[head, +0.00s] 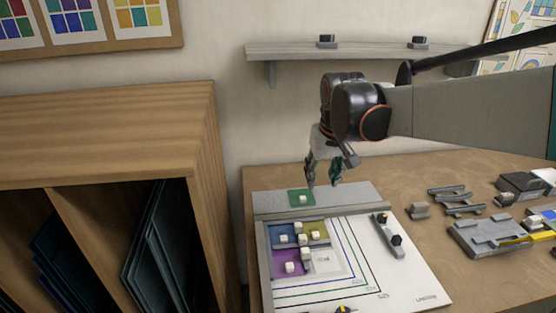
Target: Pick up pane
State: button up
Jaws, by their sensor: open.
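A small green pane (297,197) with a white knob on it lies on a grey strip (350,194) at the back of the worktable. My gripper (325,182) points down over the strip, just to the right of the green pane. Its fingers are apart with nothing between them. I cannot tell whether the near finger touches the pane. A blue pane (279,242), a yellow-olive pane (320,228) and a purple pane (282,257), each with a white knob, lie in the corner of a white board (395,292).
A grey bar with black knobs (388,236) lies on the board's right side. Grey holders (456,198) and trays (488,238) fill the table's right. A wooden rack (105,130) stands at left. A wall shelf (380,50) is behind my arm.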

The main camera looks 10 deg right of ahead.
jog(key=w+f+g+p, duration=0.1)
jog(key=w+f+p, duration=0.15)
jog(key=w, duration=0.65)
jog(key=g+p, duration=0.2)
send_over(303, 198)
jog(key=f, duration=1.3)
jog(key=shift+s+d, duration=0.15)
jog(key=shift+s, duration=0.2)
jog(key=shift+w+f+b, duration=0.15)
jog(key=shift+f+b, duration=0.35)
jog(key=shift+f, duration=0.8)
jog(key=shift+w+f+b, duration=0.15)
jog(key=shift+f+b, duration=0.3)
jog(key=shift+f, duration=0.85)
grip_shut()
